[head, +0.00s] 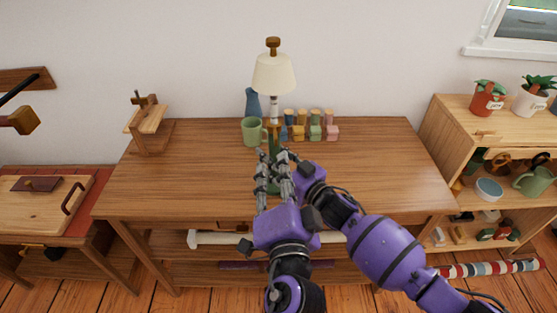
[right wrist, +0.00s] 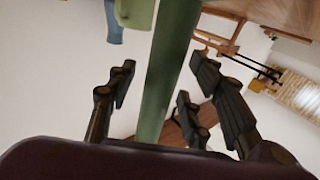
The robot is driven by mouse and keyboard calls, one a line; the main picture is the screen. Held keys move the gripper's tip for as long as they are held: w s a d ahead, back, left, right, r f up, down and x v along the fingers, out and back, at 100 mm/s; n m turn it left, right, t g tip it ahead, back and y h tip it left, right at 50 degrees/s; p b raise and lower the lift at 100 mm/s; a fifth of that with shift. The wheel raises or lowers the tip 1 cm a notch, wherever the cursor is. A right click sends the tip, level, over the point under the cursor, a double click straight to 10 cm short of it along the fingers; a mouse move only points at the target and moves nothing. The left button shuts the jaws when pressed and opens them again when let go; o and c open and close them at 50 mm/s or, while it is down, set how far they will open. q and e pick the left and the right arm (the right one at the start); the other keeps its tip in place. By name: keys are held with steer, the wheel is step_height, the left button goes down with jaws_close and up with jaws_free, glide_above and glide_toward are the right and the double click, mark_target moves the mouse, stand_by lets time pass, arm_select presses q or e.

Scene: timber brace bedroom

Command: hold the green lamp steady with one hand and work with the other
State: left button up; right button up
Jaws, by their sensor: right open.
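The green lamp stands upright on the wooden table, with its cream shade (head: 274,75) on top. My right gripper (head: 289,156) comes in from the right, close to the stem. In the right wrist view its open fingers (right wrist: 163,82) lie on both sides of the green stem (right wrist: 170,65), with gaps visible.
A green mug (head: 252,131), a blue vase (head: 253,103) and several small coloured holders (head: 315,131) stand close behind the lamp. A wooden stand (head: 148,125) is at the table's left. The table top (head: 385,160) is clear on the right. A shelf with plants (head: 487,99) stands further right.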

jaws_close()
stand_by(0.5)
